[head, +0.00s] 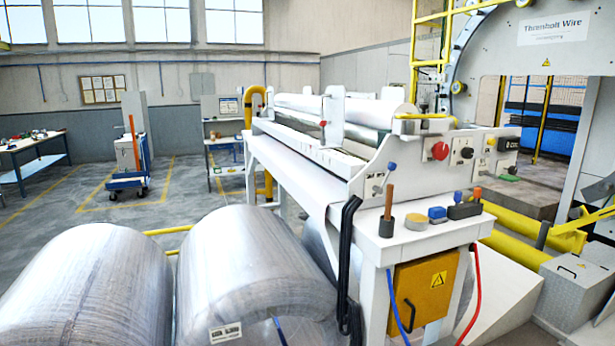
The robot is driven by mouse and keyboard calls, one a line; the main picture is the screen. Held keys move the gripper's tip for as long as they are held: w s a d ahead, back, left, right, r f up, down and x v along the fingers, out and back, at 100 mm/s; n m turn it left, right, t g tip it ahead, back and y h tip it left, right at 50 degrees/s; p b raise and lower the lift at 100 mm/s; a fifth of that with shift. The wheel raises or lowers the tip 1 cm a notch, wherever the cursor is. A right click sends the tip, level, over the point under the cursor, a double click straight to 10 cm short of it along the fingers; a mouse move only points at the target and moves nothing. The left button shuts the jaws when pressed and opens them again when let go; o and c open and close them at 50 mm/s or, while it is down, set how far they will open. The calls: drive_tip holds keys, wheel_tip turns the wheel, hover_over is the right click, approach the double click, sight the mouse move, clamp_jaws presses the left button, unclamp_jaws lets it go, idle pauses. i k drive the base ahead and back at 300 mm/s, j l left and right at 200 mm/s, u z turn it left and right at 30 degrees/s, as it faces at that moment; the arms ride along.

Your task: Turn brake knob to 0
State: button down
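A white wrapping machine (302,170) with long rollers stands in the middle of the head view. Its end panel carries a red round knob or button (440,151), a black knob (467,153) to the right of it, and a black dial plate (508,144) further right. A dark round handle or knob (512,169) shows below the plate. The labels are too small to read, so I cannot tell which one is the brake knob or where it points. My gripper is not in view.
Two large silver coils (95,285) lie at the front left. Yellow rails (530,238) and a large ring frame (470,50) are at the right. Floor is open at the back left.

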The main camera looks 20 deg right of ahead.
sight(467, 152)
drive_tip(key=z, duration=1.3)
drive_tip(key=i+l, duration=0.1)
